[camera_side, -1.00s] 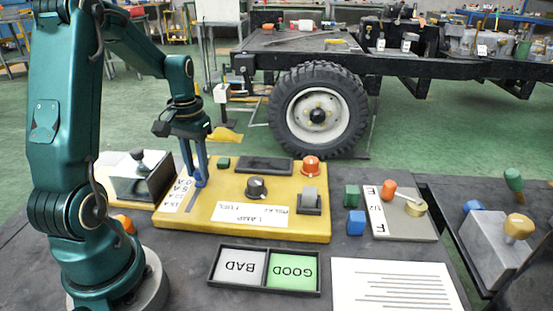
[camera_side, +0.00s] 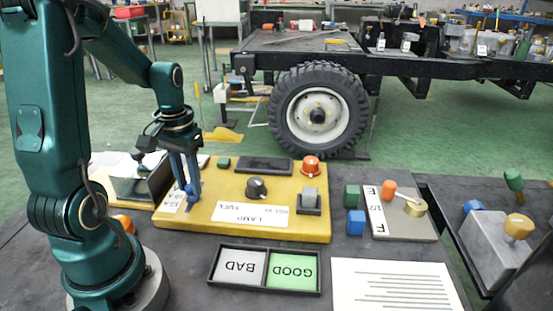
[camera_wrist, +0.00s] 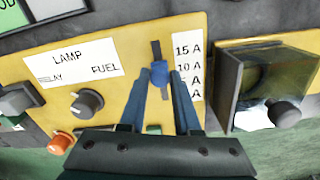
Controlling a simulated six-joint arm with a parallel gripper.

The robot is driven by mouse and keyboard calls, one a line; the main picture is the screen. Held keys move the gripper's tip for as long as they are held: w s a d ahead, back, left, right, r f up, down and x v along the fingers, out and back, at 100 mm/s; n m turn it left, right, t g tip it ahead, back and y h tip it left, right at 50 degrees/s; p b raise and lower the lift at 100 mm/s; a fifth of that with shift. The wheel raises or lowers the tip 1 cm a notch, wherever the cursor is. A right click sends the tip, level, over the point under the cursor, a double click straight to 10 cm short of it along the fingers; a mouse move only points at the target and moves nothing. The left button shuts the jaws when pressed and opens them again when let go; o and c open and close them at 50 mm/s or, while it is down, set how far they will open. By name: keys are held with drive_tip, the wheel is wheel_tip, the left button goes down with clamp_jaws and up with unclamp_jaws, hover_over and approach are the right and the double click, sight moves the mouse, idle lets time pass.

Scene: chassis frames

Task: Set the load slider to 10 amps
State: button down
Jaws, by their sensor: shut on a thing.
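The yellow panel (camera_wrist: 125,45) carries a dark vertical slot (camera_wrist: 156,48) with a blue slider knob (camera_wrist: 159,72). A white scale (camera_wrist: 187,52) stands right of the slot in the wrist view; 15 A and 10 A are readable, and my finger partly covers the lower marks. The knob sits about level with the 10 A mark, perhaps slightly below its centre. My gripper (camera_wrist: 160,80) is shut on the knob, a finger on each side. In the side view my gripper (camera_side: 192,198) reaches down to the panel's left part, hiding the knob and part of the scale.
A dark box with a round-knobbed lever (camera_wrist: 285,112) stands close beside the scale. A GOOD/BAD tray (camera_side: 264,270) lies in front.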

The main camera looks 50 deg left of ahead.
sight(190, 186)
drive_tip(key=c, duration=0.6)
unclamp_jaws()
drive_tip(key=shift+r, duration=2.6)
drive_tip(key=shift+w, duration=0.1)
drive_tip(key=s+d+r+m+t, duration=0.1)
drive_tip(key=d+m+t, duration=0.1)
drive_tip(key=d, duration=0.3)
drive_tip(key=s+d+r+m+t, duration=0.1)
drive_tip(key=d+r+m, duration=0.1)
drive_tip(key=d, duration=0.3)
drive_tip(key=s+d+r+m+t, duration=0.1)
drive_tip(key=d+r+m+t, duration=0.1)
drive_tip(key=d, duration=0.3)
drive_tip(key=shift+d+r+t, duration=0.1)
drive_tip(key=shift+d+t, duration=0.2)
